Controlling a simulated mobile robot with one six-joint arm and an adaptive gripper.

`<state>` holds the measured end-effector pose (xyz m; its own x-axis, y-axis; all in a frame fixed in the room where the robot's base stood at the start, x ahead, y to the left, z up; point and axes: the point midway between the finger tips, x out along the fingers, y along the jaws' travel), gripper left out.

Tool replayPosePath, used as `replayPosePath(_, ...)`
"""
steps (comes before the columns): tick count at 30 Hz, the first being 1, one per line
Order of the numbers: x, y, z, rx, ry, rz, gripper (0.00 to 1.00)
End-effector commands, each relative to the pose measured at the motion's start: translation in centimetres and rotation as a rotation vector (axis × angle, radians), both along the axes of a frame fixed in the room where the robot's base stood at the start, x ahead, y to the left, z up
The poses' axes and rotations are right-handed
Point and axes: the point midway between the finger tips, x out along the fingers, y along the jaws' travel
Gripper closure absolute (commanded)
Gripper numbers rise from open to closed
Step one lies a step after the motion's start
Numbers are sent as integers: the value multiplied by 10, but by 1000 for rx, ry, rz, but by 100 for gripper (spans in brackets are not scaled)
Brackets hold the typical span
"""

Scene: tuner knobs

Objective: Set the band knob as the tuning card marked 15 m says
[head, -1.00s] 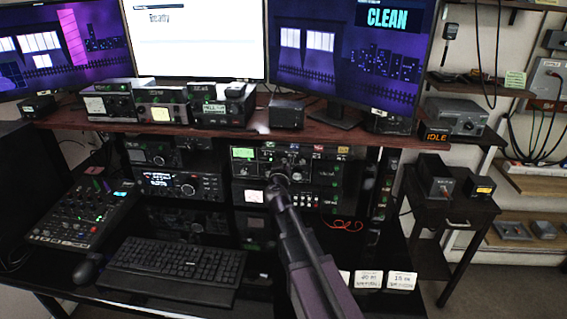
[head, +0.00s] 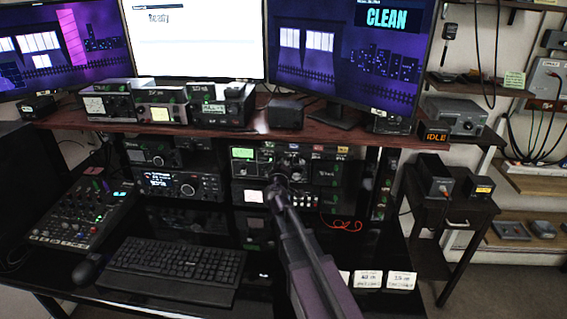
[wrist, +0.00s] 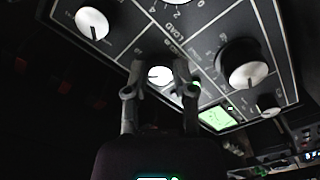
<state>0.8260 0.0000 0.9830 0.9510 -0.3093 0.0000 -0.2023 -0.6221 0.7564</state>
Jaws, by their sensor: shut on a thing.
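The tuner's black panel (head: 325,172) is under the shelf, with several knobs and a lit green meter. In the wrist view the panel (wrist: 125,40) is tilted, with white lettering including LOAD. A small white-capped knob (wrist: 158,74) sits between the fingers of my gripper (wrist: 159,78), which is shut on it. I cannot read its label for certain, nor its pointer setting. In the head view my gripper (head: 279,183) reaches the panel, and the arm hides part of it. The 15 m card (head: 402,280) lies at the desk's front right; its small text is unreadable.
Larger knobs (wrist: 245,66) and (wrist: 92,23) flank the held one. The 20 m card (head: 367,279) lies left of the 15 m card. A keyboard (head: 175,268) and mixer (head: 78,215) are at left. An orange IDLE sign (head: 434,136) stands right of the shelf.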

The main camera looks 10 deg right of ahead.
Motion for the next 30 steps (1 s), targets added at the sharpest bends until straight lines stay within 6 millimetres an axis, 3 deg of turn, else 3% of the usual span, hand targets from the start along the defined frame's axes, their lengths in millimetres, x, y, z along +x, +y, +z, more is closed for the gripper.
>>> replayPosePath(15,0,0,0,-368,120,0,100)
replayPosePath(30,0,1,0,-431,140,1,100)
